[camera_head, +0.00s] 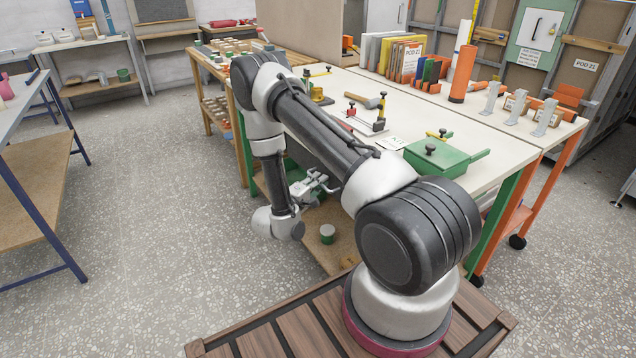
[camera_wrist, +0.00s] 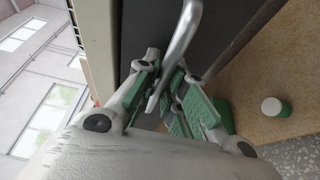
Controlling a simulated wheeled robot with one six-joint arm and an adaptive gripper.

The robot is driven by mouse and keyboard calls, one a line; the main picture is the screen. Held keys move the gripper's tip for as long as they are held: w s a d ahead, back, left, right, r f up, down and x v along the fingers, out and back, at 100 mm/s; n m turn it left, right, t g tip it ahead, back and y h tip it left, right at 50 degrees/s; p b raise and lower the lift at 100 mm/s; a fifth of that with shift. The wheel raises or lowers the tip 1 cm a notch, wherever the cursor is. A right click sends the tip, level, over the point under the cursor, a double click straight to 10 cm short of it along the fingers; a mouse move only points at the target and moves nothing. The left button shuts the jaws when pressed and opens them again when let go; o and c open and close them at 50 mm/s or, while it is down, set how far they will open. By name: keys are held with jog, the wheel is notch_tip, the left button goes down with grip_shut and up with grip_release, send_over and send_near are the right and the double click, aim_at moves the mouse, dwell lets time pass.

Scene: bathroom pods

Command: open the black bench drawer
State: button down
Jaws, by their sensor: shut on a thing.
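The black drawer front (camera_wrist: 226,32) fills the upper middle of the wrist view, under the pale bench top edge. A silver bar handle (camera_wrist: 180,42) stands out from it and runs down between my fingers. My gripper (camera_wrist: 163,80) is shut on this handle, with green-padded fingers on both sides of it. In the head view my gripper (camera_head: 318,186) is low at the near side of the white-topped bench (camera_head: 345,85). There my arm hides most of the drawer, and I cannot tell how far out it stands.
A green-and-white cup (camera_head: 327,234) stands on the bench's lower shelf, close below my gripper. A green box (camera_head: 437,157) and tools lie on the bench top. A blue-legged table (camera_head: 35,170) stands at the left. The speckled floor (camera_head: 150,220) between is clear.

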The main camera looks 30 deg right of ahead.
jog(key=s+a, duration=0.1)
jog(key=a, duration=2.8)
jog(key=c, duration=1.5)
grip_release()
jog(key=shift+a, duration=0.1)
jog(key=v, duration=1.2)
